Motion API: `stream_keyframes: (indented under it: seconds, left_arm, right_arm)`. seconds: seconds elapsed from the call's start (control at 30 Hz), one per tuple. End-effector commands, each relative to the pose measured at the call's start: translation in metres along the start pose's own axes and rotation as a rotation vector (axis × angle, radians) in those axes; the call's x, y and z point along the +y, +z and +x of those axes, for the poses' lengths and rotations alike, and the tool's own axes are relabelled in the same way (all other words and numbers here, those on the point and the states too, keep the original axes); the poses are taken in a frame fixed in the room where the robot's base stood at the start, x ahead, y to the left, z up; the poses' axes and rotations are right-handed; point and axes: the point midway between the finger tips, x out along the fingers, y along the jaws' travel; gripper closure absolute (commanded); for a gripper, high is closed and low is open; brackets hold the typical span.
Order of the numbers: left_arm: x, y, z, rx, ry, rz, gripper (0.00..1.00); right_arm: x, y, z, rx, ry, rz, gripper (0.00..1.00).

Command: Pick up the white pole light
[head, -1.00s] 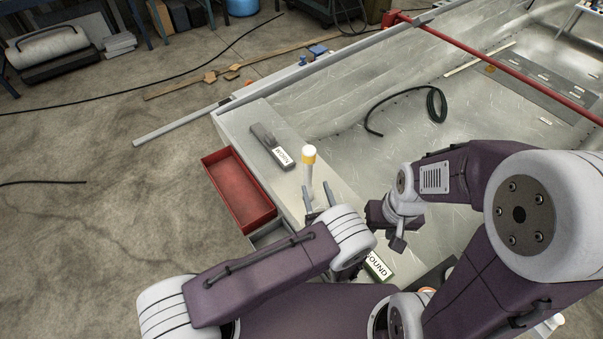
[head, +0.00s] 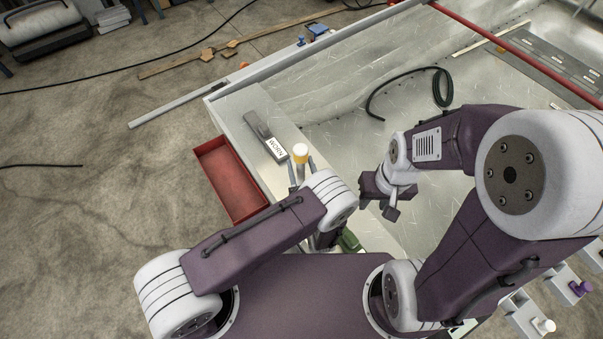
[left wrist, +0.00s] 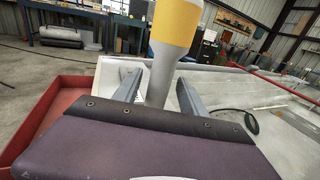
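The white pole light (head: 300,155) stands upright on the pale ledge, with a white top and a yellow band. In the left wrist view its grey-white stem (left wrist: 160,78) and yellow band fill the middle. My left gripper (head: 302,167) is open, with one finger on each side of the stem. In the left wrist view a narrow gap shows between the stem and each finger. The light's foot is hidden behind my gripper. My right gripper (head: 380,200) hangs to the right, apart from the light; its fingers are too unclear to judge.
A red open tray (head: 230,180) sits left of the ledge (head: 232,115). A grey block with a label (head: 265,137) lies just behind the light. A green block (head: 348,240) is partly hidden near my left wrist. A black cable coil (head: 440,88) lies on the metal floor.

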Motion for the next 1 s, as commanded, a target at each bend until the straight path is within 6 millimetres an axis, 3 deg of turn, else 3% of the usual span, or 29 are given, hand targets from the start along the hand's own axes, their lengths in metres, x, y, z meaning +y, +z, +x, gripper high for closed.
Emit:
stream_keyframes:
  seconds: [0.03, 0.17, 1.0]
  left_arm:
    - [-0.0002, 0.0002, -0.0002, 0.000, -0.001, 0.000, 0.66]
    - [-0.0003, 0.0003, -0.0002, 0.000, 0.000, 0.000, 1.00]
    - [0.0008, -0.0029, -0.0007, 0.007, 0.000, 0.005, 1.00]
  right_arm:
    - [0.0000, 0.0003, -0.0002, 0.000, 0.000, 0.000, 0.64]
    - [-0.0001, 0.0004, -0.0003, 0.000, 0.000, 0.000, 0.64]
    - [0.0000, 0.0002, 0.0003, 0.000, 0.000, 0.000, 0.64]
